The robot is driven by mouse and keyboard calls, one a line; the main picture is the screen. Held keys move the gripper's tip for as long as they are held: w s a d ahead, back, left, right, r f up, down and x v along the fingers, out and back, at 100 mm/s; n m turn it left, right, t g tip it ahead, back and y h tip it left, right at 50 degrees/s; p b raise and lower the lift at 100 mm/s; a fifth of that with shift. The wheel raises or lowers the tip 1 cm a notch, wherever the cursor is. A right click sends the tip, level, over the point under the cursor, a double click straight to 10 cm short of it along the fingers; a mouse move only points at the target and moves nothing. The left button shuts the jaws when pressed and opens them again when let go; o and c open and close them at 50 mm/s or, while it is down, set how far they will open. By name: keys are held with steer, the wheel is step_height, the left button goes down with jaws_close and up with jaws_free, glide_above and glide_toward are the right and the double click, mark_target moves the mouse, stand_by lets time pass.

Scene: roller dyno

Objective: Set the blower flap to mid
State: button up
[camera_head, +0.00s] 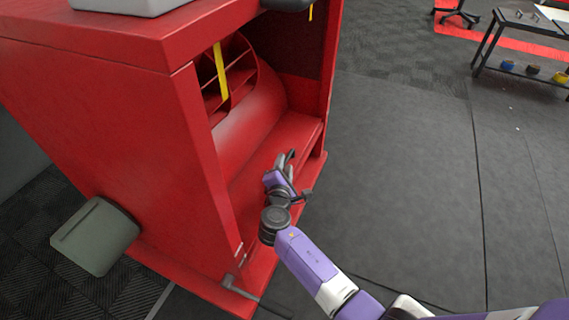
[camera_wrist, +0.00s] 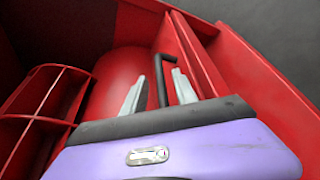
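The red blower cabinet (camera_head: 135,125) stands at the left in the head view, with a rounded red housing (camera_head: 255,108) and a slatted outlet (camera_head: 225,75) inside its open side. My gripper (camera_head: 287,160) is low in that open side, above the red ledge. In the wrist view, a black bent handle (camera_wrist: 161,82) stands between my gripper's two grey fingers (camera_wrist: 158,74). It looks like the flap lever. The fingers are apart, with gaps visible beside the handle. The handle's lower end is hidden by my gripper. I cannot tell the flap's position.
A yellow strip (camera_head: 220,72) hangs before the outlet. A grey-green box-like part (camera_head: 95,236) sticks out at the cabinet's lower left. A small lever-like part (camera_head: 240,289) is at its front base. Dark floor (camera_head: 410,170) to the right is clear; a cart (camera_head: 525,65) stands far right.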

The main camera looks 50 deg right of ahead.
steer(key=shift+x, duration=0.85)
jaws_close()
steer(key=shift+r, duration=0.1)
stand_by(0.7)
